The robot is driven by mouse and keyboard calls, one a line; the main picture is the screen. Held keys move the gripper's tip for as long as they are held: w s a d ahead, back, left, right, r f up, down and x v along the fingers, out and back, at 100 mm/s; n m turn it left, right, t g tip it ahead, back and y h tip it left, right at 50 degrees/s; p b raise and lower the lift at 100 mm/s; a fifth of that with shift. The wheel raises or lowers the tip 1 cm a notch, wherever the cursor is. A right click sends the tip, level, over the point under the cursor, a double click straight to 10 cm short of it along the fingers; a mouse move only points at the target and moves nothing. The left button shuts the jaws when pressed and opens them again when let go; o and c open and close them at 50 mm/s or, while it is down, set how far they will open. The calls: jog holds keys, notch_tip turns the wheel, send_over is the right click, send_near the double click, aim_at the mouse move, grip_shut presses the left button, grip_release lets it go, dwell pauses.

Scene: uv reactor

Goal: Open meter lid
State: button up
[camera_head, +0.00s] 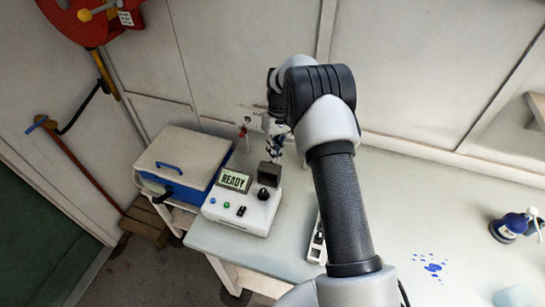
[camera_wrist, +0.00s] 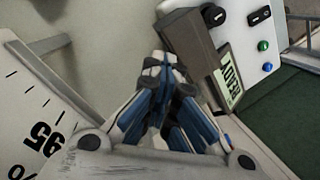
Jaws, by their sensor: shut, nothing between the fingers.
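The meter (camera_head: 240,208) is a white box on the bench with a screen reading READY, a black knob and small coloured buttons. A dark grey block (camera_head: 270,173), apparently its lid part, stands at its back right. I cannot tell whether it is open or shut. In the wrist view the meter (camera_wrist: 262,48) is at the upper right, with the dark block (camera_wrist: 187,42) beside the screen. My gripper (camera_head: 273,152) is just behind the block, partly hidden by my arm. In the wrist view my gripper (camera_wrist: 160,62) is shut and empty, its tips close to the block.
A blue box with a white lid (camera_head: 185,152) stands left of the meter. A white device (camera_head: 317,243) lies on the bench (camera_head: 395,200), beside my arm. The wall is close behind.

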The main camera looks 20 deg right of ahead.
aim_at(270, 171)
jog(key=shift+o, duration=1.2)
jog(key=shift+s+a+f+g, duration=0.15)
jog(key=shift+s+a+f, duration=0.1)
jog(key=shift+s, duration=0.35)
jog(key=shift+s+a+f+g, duration=0.15)
jog(key=shift+s+a+f, duration=0.1)
jog(key=shift+s, duration=0.3)
jog(key=shift+o, duration=0.7)
jog(key=shift+a, duration=0.1)
jog(key=shift+o, duration=1.3)
jog(key=shift+w+f, duration=0.1)
jog(key=shift+w, duration=0.05)
jog(key=shift+o, duration=0.6)
jog(key=shift+s, duration=0.2)
